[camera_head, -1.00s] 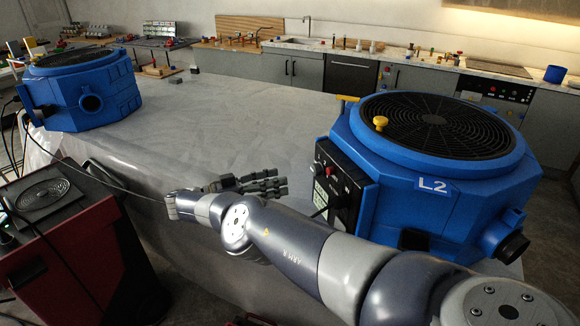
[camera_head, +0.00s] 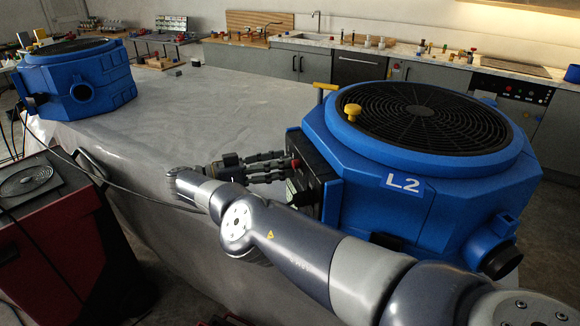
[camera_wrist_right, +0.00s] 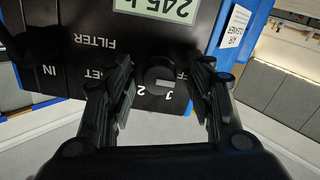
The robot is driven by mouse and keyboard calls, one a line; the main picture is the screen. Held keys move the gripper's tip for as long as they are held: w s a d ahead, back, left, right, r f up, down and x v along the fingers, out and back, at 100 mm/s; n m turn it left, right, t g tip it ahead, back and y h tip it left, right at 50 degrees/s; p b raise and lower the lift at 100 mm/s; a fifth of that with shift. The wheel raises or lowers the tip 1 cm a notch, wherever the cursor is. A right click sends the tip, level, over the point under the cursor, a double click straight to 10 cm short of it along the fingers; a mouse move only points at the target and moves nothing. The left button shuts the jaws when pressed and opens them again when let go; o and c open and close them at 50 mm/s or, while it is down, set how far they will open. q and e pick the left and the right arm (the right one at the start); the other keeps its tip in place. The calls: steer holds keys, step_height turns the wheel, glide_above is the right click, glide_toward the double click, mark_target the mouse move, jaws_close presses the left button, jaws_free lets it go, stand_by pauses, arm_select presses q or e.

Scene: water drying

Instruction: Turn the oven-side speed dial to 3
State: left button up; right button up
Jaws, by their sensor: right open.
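The blue L2 unit (camera_head: 410,165) stands at the right, on the oven side. Its dark control panel (camera_head: 318,180) faces left and is partly hidden by my right arm. My right gripper (camera_head: 291,167) is at this panel, fingers pointing at it. In the right wrist view the panel appears upside down, and the black round dial (camera_wrist_right: 163,77) lies between the two open fingers of the gripper (camera_wrist_right: 165,78). The numbers 1 and 2 show by the dial; its exact setting is unclear. Contact between fingers and dial cannot be told. My left gripper is not in view.
A second blue unit (camera_head: 78,82) stands at the far left of the grey-covered table (camera_head: 225,105). A red and black machine (camera_head: 65,235) stands at the lower left with cables. The oven (camera_head: 505,88) is in the back counter. The table's middle is mostly clear.

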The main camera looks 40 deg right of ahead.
steer(key=shift+a+r, duration=0.1)
steer(key=c, duration=1.1)
steer(key=shift+o, duration=0.2)
